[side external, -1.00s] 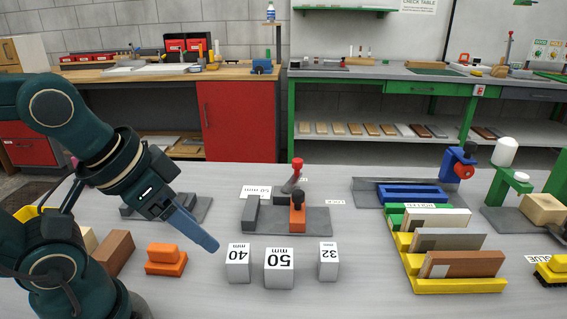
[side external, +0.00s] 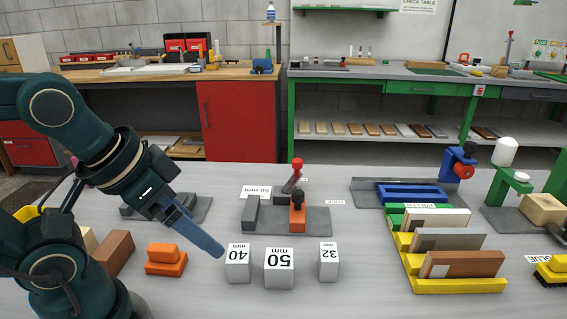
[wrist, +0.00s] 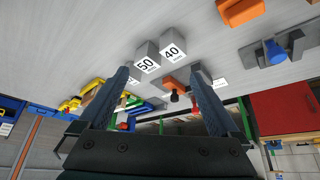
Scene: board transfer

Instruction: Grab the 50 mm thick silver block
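The silver block marked 50 mm (side external: 279,267) stands on the table in front, between the block marked 40 mm (side external: 238,264) on its left and the block marked 32 mm (side external: 328,262) on its right. My gripper (side external: 220,252) is above and left of the blocks in the side view, beside the 40 mm block. The wrist view shows the two fingers (wrist: 165,95) wide apart with nothing between them touching. The 50 mm block (wrist: 147,57) and the 40 mm block (wrist: 173,47) appear beyond the fingertips. The 32 mm block is mostly hidden by a finger there.
A grey fixture with an orange clamp (side external: 298,218) stands behind the blocks. Orange blocks (side external: 165,262) lie to the left. A yellow rack (side external: 458,286) with boards stands to the right. The table front around the blocks is clear.

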